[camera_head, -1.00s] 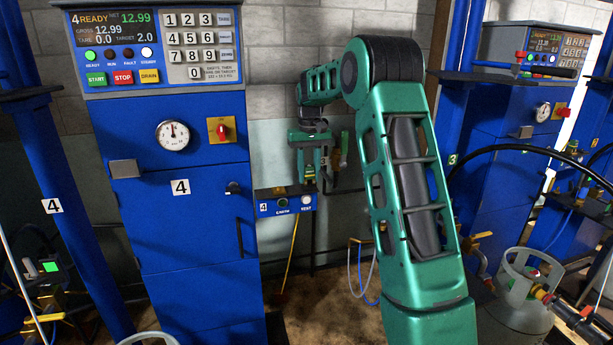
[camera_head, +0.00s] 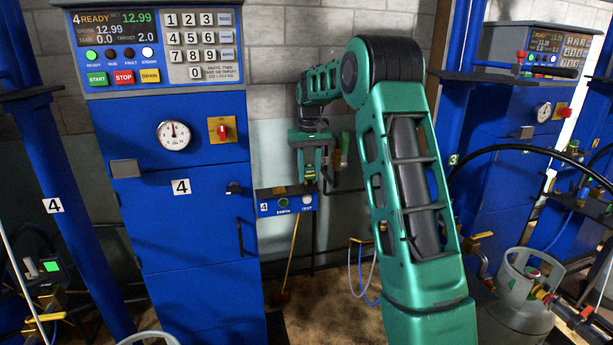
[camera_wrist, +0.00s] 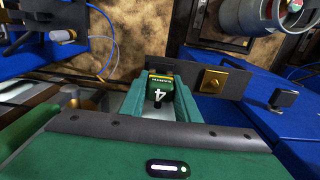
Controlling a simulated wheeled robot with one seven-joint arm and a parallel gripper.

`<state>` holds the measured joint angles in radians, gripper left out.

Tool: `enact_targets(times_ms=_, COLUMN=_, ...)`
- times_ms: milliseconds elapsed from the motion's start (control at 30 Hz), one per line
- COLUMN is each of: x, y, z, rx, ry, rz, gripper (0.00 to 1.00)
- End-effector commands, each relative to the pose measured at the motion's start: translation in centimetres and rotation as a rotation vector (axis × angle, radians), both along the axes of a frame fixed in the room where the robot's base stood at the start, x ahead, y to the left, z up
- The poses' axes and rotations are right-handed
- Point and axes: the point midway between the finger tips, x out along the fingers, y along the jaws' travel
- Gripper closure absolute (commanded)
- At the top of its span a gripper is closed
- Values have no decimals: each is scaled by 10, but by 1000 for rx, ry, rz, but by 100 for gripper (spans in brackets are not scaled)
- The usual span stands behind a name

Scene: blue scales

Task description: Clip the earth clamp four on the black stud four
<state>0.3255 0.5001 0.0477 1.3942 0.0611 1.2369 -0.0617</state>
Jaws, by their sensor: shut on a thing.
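The earth clamp four (camera_wrist: 160,78) is a green piece with a white 4 and small lettering, seen between my fingers in the wrist view. My gripper (camera_wrist: 158,92) is shut on it. In the head view my gripper (camera_head: 309,172) is at the far end of my arm, just above the small blue box (camera_head: 286,201) marked 4, with EARTH and TEST lettering. Whether it touches the box cannot be told. The clamp is too small to make out clearly in the head view. I cannot pick out the black stud four with certainty.
The blue cabinet (camera_head: 190,225) marked 4 stands left of my gripper. Another blue cabinet (camera_head: 500,190) and a grey cylinder (camera_head: 520,285) are at the right. A dark plate with a brass square (camera_wrist: 215,80) is close right of my fingers.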

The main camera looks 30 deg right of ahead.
Motion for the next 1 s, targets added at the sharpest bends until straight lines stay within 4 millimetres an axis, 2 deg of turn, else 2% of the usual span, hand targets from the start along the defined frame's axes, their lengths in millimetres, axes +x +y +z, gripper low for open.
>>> enact_targets(times_ms=933, x=0, y=0, z=-10, rx=0, ry=0, rz=0, gripper=100)
enact_targets(times_ms=967, x=0, y=0, z=-11, rx=0, ry=0, rz=-1, gripper=69)
enact_targets(times_ms=1000, x=0, y=0, z=-10, rx=0, ry=0, rz=-1, gripper=59)
